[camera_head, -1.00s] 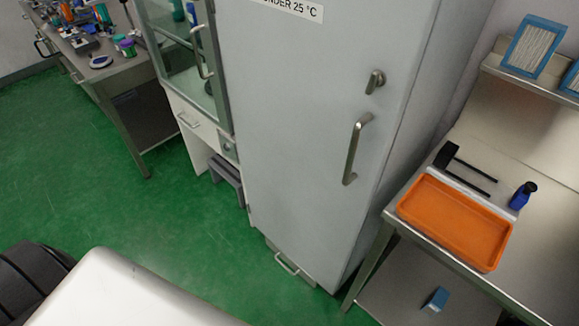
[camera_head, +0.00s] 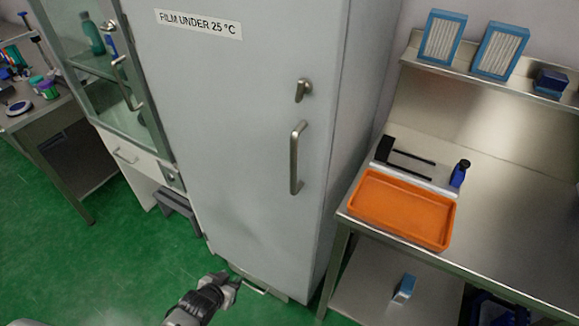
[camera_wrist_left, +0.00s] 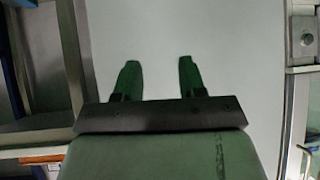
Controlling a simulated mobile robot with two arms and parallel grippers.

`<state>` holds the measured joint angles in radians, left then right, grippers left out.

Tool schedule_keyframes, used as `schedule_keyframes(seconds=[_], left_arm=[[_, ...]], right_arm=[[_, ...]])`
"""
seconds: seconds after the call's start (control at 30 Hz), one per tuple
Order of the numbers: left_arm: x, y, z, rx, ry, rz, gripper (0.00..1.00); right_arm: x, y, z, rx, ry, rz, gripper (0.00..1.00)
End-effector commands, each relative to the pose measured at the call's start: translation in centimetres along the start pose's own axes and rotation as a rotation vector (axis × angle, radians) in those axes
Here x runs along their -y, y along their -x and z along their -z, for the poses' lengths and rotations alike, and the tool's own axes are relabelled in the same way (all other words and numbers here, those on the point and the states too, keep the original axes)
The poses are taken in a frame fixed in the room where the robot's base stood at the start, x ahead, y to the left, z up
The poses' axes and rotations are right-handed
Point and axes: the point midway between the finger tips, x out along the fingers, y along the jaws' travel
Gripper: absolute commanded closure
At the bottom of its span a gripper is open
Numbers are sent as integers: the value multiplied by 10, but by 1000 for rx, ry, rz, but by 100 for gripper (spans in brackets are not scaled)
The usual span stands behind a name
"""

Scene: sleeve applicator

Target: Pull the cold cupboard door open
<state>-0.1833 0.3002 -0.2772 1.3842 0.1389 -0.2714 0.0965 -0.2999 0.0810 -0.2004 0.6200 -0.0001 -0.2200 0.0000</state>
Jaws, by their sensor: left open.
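The cold cupboard (camera_head: 215,110) is a tall grey cabinet with a label reading "FILM UNDER 25 °C". Its door looks closed. A vertical bar handle (camera_head: 296,158) sits near the door's right edge, with a small latch (camera_head: 302,90) above it. My left gripper (camera_head: 238,282) is low in front of the door, below and left of the handle, and touches nothing that I can see. In the left wrist view its two fingers (camera_wrist_left: 157,80) are apart and empty, with a pale surface beyond them. My right gripper is not in view.
A steel bench (camera_head: 500,235) stands right of the cupboard with an orange tray (camera_head: 402,208) and a blue bottle (camera_head: 459,173). A glass-fronted cabinet (camera_head: 88,60) and a grey step stool (camera_head: 178,208) are on the left. Green floor is clear at lower left.

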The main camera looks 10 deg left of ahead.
Motion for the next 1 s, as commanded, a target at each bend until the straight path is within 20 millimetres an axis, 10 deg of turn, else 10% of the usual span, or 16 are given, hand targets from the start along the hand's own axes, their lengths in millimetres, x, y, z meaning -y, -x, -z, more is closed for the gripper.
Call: schedule_keyframes(seconds=[0.1, 0.33, 0.6, 1.0], left_arm=[[-8, 26, 117, -234, -21, -63, 59], [-50, 123, 264, -569, -62, -228, 59], [-78, 183, 313, -707, -85, -328, 59], [-98, 140, 355, -709, -83, -328, 59]], right_arm=[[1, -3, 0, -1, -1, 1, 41], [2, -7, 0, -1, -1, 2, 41], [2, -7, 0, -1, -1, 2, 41], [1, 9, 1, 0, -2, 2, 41]])
